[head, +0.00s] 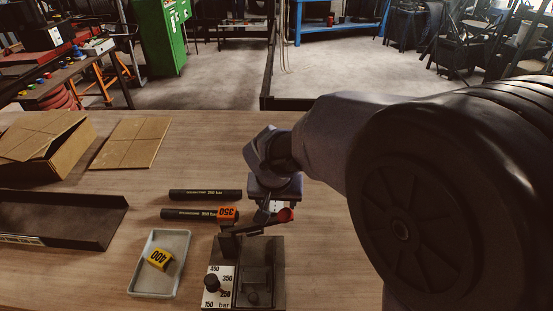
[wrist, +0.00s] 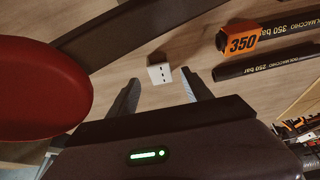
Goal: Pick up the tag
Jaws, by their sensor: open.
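An orange tag marked 350 (head: 228,214) sits on the near end of a black hose (head: 188,213); in the wrist view the tag (wrist: 242,40) is at upper right, outside my fingers. A yellow tag marked 400 (head: 159,259) lies in a grey tray (head: 137,286) left of the crimper. My gripper (head: 272,211) is open and empty above the crimper's far end, to the right of the orange tag. In the wrist view my gripper (wrist: 160,81) has its fingers spread, with a small white block (wrist: 160,73) showing beyond the gap.
A second hose (head: 204,194) lies behind. A dark tray (head: 85,222) and cardboard box (head: 45,150) stand left.

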